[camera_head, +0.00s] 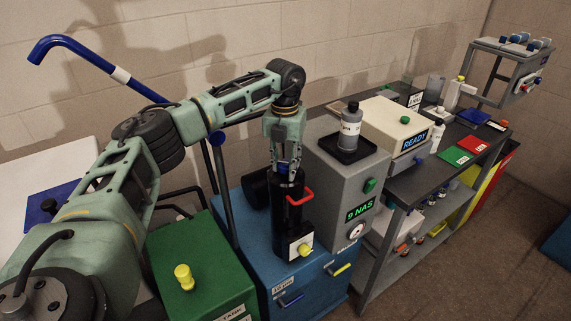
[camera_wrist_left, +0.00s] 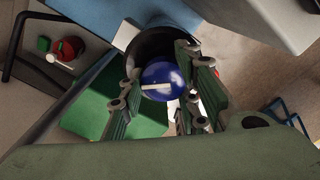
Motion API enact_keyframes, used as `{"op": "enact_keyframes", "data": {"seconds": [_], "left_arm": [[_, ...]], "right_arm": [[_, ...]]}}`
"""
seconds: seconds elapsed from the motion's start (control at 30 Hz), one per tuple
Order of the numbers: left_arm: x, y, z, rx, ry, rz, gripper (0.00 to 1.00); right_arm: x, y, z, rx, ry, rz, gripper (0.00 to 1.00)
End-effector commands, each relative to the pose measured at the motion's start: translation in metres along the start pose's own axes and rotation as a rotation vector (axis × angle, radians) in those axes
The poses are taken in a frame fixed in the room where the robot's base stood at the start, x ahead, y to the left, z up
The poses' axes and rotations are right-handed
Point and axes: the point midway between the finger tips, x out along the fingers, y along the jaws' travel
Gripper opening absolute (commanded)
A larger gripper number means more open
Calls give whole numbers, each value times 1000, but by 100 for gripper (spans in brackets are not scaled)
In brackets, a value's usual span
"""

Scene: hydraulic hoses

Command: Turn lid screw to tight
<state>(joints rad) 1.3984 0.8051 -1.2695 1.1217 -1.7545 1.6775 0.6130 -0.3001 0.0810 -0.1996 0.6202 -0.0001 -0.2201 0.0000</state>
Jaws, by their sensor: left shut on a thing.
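The lid screw (camera_wrist_left: 158,78) is a round blue knob with a white bar mark, seen in the left wrist view on top of a black cylindrical housing (camera_wrist_left: 146,44). My left gripper (camera_wrist_left: 162,98) has one finger on each side of the knob and is shut on it. In the head view, my left gripper (camera_head: 286,174) points straight down at the top of the upright black housing (camera_head: 292,212), and its fingers hide the knob. The housing has a red handle (camera_head: 307,197) on its right side. My right gripper is not in view.
The housing stands on a blue cabinet (camera_head: 305,285), close to a grey unit (camera_head: 340,185) with a green "9 NAS" display. A green tank (camera_head: 205,255) with a yellow cap (camera_head: 184,277) is at the left. A crowded dark bench (camera_head: 415,184) runs to the right.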

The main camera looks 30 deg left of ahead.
Motion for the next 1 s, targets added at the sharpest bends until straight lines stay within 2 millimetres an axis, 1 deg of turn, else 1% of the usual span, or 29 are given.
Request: {"op": "enact_keyframes", "data": {"seconds": [0.03, 0.4, 0.6, 0.8, 1.0], "left_arm": [[2, 3, 0, 39, 5, 7, 4], [1, 4, 2, 380, 3, 6, 4], [0, 3, 4, 534, 2, 7, 4], [0, 3, 5, 644, 0, 7, 4], [-1, 3, 5, 705, -1, 7, 4]], "right_arm": [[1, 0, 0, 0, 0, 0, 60], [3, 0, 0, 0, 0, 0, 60], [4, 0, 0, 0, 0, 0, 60], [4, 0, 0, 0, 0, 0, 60], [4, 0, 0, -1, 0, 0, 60]]}}
